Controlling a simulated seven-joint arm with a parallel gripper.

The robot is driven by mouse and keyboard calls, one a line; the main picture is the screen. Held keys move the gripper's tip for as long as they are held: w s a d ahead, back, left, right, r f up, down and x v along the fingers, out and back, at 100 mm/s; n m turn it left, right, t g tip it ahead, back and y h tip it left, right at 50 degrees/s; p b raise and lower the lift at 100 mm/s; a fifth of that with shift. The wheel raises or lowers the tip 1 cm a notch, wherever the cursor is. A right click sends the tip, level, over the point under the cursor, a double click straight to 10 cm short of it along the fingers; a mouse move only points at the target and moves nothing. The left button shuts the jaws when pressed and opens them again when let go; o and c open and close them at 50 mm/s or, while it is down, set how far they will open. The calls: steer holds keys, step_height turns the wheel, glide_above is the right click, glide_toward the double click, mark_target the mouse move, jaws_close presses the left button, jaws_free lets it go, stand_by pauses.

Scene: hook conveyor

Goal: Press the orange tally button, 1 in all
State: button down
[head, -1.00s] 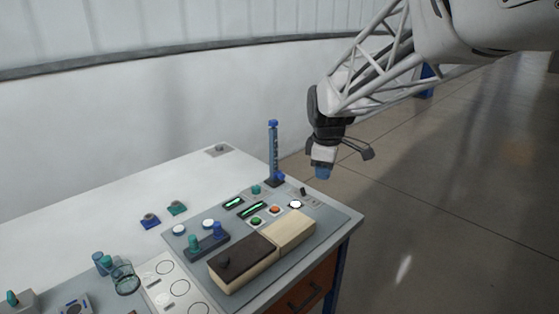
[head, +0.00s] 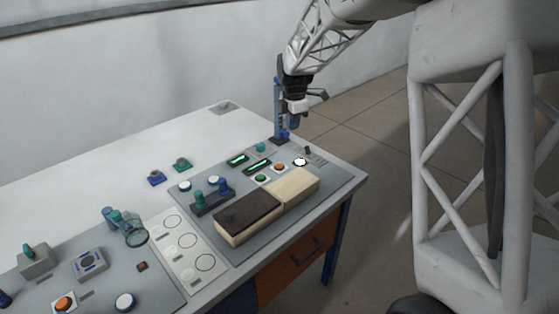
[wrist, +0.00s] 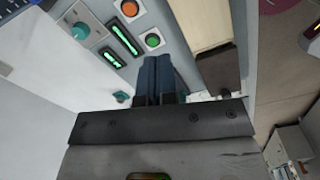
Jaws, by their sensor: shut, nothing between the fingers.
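An orange button (head: 279,167) sits on the grey panel at the right of the desk, beside a green button (head: 261,178) and two lit green displays. The orange button also shows at the top of the wrist view (wrist: 130,8), with the green button (wrist: 152,41) below it. A second orange button (head: 64,302) is at the front left; I cannot tell by label which is the tally. My gripper (head: 294,122) is shut and empty, raised near the blue post at the panel's far end. In the wrist view, its blue fingers (wrist: 158,60) are together, apart from the buttons.
The blue upright post (head: 280,112) stands close to my gripper. A lit white button (head: 301,162) is near the orange one. A dark and cream block (head: 296,186) lies in front. The back left desk is bare.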

mark_target(279, 165)
steer(key=w+a+f+n, duration=0.3)
steer(key=w+a+f, duration=0.1)
steer(key=w+f, duration=0.2)
steer(key=shift+w+a+n, duration=0.25)
steer(key=shift+n, duration=0.15)
steer(key=shift+f, duration=0.15)
step_height(279, 165, down, 14)
steer(key=shift+r, duration=0.15)
stand_by(0.7)
